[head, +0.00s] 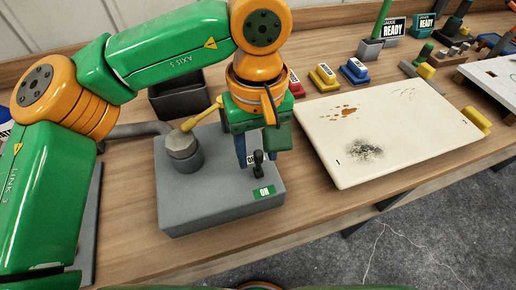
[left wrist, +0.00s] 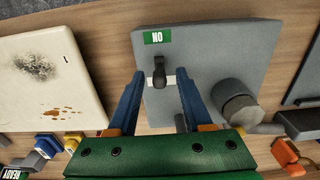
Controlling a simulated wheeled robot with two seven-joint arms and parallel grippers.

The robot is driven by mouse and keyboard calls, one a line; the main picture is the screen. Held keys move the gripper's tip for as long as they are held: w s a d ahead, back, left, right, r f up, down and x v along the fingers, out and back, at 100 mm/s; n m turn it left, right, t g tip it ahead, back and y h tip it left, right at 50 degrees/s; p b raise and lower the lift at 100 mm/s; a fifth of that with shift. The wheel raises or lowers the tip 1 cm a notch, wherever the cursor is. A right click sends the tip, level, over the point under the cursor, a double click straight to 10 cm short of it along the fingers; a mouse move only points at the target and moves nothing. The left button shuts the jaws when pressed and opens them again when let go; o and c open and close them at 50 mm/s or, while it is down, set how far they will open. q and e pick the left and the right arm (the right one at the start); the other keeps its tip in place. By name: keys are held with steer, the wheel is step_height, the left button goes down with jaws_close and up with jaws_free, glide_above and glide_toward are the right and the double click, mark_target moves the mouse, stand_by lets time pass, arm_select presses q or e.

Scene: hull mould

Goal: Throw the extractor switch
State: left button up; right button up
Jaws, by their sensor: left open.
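The extractor switch is a small black lever (head: 258,162) on top of a grey box (head: 220,200). A green ON label (head: 264,192) lies on the near side of the lever, and a white label (head: 250,158), partly hidden, on the far side. My left gripper (head: 256,156) points down over the box with its blue fingers open. In the left wrist view the lever (left wrist: 158,72) stands between the two open fingers, with visible gaps on both sides. Which way the lever leans is hard to tell. My right gripper is not in view.
A grey pipe fitting with a yellow handle (head: 200,118) stands on the box left of my gripper. A cream board (head: 400,120) with stains lies to the right. A dark bin (head: 175,103) and red, yellow and blue blocks (head: 323,77) stand behind.

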arm_select(q)
jaws_close()
steer(key=shift+w+r+g+p, duration=0.2)
steer(key=shift+g+p, duration=0.2)
steer(key=shift+p, duration=0.4)
steer(key=g+p, duration=0.1)
steer(key=p, duration=0.1)
steer(key=w+g+h+p, duration=0.1)
steer(key=p, duration=0.1)
steer(key=shift+w+a, duration=0.1)
steer(key=shift+a, duration=0.1)
steer(key=shift+w+a+f+g+p, duration=0.1)
steer(key=shift+w+f+g+p, duration=0.25)
steer(key=shift+g, duration=0.45)
steer(key=shift+w+a+f+g+h, duration=0.1)
steer(key=shift+f+g+h, duration=0.1)
steer(key=shift+g, duration=0.15)
steer(key=shift+w+f+g+h, duration=0.1)
steer(key=shift+g+h, duration=0.1)
steer(key=shift+g, duration=0.15)
